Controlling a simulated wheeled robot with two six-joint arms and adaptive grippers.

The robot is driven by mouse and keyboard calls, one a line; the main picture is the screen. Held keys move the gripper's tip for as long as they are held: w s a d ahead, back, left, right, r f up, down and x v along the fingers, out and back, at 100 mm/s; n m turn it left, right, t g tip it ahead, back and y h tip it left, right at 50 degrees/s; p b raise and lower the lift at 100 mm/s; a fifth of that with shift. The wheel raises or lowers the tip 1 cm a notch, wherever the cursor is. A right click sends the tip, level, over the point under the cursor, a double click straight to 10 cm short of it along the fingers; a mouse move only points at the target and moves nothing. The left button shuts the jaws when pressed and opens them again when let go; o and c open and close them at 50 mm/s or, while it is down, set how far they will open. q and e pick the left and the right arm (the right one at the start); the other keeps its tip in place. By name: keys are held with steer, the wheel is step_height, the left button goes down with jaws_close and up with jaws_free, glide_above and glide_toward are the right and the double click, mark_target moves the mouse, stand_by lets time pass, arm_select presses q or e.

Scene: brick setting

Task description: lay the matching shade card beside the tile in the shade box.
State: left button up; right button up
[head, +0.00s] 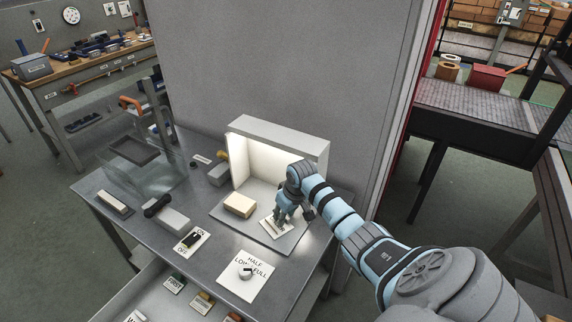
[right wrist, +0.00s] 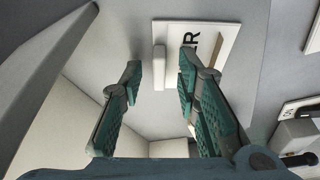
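The cream tile (head: 240,205) sits on the grey floor plate of the lit shade box (head: 318,148). A white shade card (head: 270,229) lies on the plate to the right of the tile, partly hidden by my right gripper (head: 292,214). In the right wrist view the card (right wrist: 215,35) shows part of its black lettering, ending in R, and a pale upright tab (right wrist: 159,68). My right gripper (right wrist: 160,82) is open there, its fingers apart on either side of the tab, touching neither side that I can see. My left gripper is out of view.
An open drawer (head: 150,308) in front holds several labelled cards. On the bench stand an ON/OFF switch (head: 191,241), a HALF/LOW/FULL dial plate (head: 243,277) and a clear tank (head: 160,180). A grey wall (head: 290,60) rises behind the box.

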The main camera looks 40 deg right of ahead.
steer(key=p+v, duration=0.3)
steer(key=v, duration=0.9)
steer(key=shift+r, duration=0.1)
